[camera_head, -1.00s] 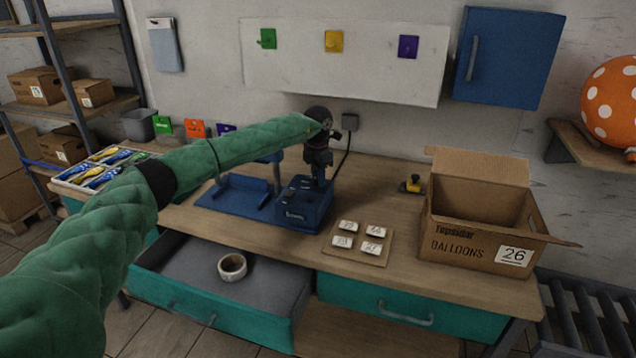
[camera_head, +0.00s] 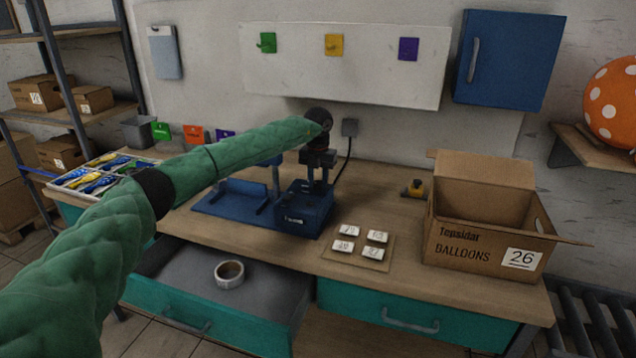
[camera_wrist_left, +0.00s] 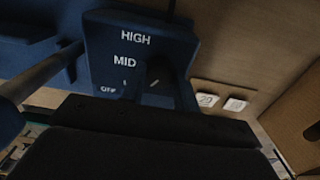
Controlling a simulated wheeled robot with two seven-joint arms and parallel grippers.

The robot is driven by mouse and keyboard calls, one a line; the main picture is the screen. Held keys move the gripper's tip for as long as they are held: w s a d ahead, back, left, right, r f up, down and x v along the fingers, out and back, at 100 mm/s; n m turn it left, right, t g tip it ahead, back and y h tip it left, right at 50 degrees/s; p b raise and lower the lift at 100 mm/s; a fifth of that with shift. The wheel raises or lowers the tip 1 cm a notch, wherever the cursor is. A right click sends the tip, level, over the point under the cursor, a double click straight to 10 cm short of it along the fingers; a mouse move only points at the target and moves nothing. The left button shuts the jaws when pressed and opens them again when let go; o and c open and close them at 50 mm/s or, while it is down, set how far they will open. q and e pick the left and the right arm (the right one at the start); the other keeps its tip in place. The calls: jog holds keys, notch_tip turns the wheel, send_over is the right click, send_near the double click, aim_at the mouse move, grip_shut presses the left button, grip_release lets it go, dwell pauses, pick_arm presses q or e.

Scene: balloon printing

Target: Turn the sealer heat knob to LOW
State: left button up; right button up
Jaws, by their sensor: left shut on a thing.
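The blue sealer (camera_head: 305,212) stands on the workbench with its control box below my left gripper (camera_head: 317,178). My left gripper points down over the top of the box and is shut on the heat knob, which the gripper mostly hides in the head view. In the left wrist view the sealer panel (camera_wrist_left: 108,45) shows the words HIGH, MID and OFF. A dark knob-like shape (camera_wrist_left: 160,72) with a pale mark is beside them. I cannot read a LOW label or tell the exact knob setting. My right gripper is not in view.
An open balloon carton (camera_head: 470,250) stands at the right of the bench. A board with number tiles (camera_head: 330,253) lies in front of the sealer. An open drawer (camera_head: 180,265) holds a tape roll (camera_head: 229,274). A black cable runs behind the sealer.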

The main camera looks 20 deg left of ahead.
aim_at(318, 182)
pick_arm(q)
jog(key=shift+f+n, duration=0.1)
jog(key=shift+n, duration=0.3)
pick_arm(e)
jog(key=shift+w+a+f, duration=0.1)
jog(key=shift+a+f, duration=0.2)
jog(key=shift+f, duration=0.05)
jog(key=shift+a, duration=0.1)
pick_arm(q)
jog(key=o, duration=1)
jog(key=shift+c, duration=0.2)
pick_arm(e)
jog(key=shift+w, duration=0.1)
pick_arm(q)
jog(key=shift+r+b, duration=0.3)
jog(key=shift+r, duration=0.1)
notch_tip(318, 182, up, 6)
jog(key=shift+f+b, duration=0.15)
jog(key=shift+b, duration=0.6)
jog(key=shift+r, duration=0.7)
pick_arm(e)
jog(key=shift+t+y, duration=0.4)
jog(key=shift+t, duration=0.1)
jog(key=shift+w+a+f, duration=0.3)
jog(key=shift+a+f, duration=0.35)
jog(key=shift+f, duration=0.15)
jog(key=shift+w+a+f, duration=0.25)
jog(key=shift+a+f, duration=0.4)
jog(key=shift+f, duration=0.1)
